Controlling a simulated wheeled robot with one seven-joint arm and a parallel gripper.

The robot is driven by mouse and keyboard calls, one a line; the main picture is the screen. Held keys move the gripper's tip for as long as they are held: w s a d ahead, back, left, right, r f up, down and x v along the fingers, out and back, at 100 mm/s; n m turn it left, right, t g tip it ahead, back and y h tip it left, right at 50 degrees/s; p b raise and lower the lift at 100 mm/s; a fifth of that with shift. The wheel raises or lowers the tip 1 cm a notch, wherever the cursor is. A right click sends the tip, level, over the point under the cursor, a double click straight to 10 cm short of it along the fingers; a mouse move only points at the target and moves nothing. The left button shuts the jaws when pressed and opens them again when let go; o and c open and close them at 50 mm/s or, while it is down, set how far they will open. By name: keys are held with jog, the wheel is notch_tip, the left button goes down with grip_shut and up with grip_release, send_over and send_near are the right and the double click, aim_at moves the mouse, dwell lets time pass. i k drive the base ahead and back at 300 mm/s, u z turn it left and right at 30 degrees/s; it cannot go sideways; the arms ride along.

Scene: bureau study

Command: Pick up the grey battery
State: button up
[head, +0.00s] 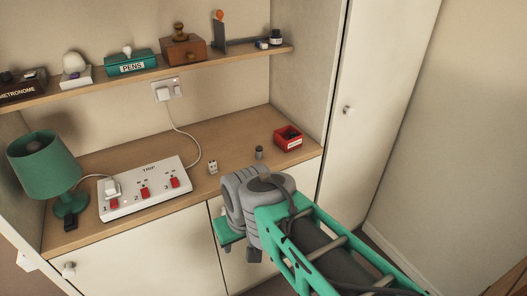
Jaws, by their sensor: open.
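A small grey cylinder, which looks like the battery (259,152), stands upright on the wooden desk (240,143), near its right part. My arm comes in from the lower right, and my gripper (238,243) is at its end, in front of the desk's front edge. The gripper is open, apart from the battery and nearer the camera. My own grey wrist hides much of the fingers and part of the desk edge.
A red box (288,138) stands right of the battery; a small white plug-like thing (212,167) lies to its left. A white power strip (147,188) and green lamp (44,165) fill the left. A loaded shelf (150,75) runs above. Desk between is bare.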

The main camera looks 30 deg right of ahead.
aim_at(259, 149)
jog(key=k, duration=1.15)
jog(key=u, duration=1)
jog(key=i, duration=0.75)
jog(key=z, duration=0.75)
jog(key=i, duration=0.95)
jog(key=z, duration=0.25)
